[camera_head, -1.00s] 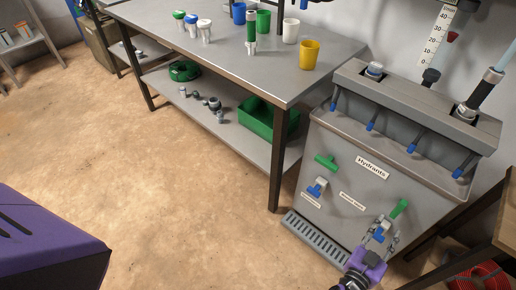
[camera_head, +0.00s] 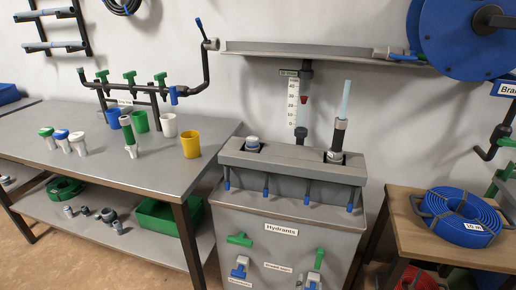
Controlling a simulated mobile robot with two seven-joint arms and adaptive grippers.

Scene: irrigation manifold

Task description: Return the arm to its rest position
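My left gripper is not in view. The hydrant cabinet (camera_head: 225,215) also has a left tap with a green handle (camera_head: 240,240) lying crosswise and a blue and grey outlet (camera_head: 239,267).
A metal workbench (camera_head: 60,120) stands at the left with cups, including a yellow cup (camera_head: 190,145), and capped white fittings. Its lower shelf holds a green bin (camera_head: 155,216). A wooden table (camera_head: 405,212) with a blue hose coil (camera_head: 462,217) stands right. A blue reel (camera_head: 455,35) hangs above.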

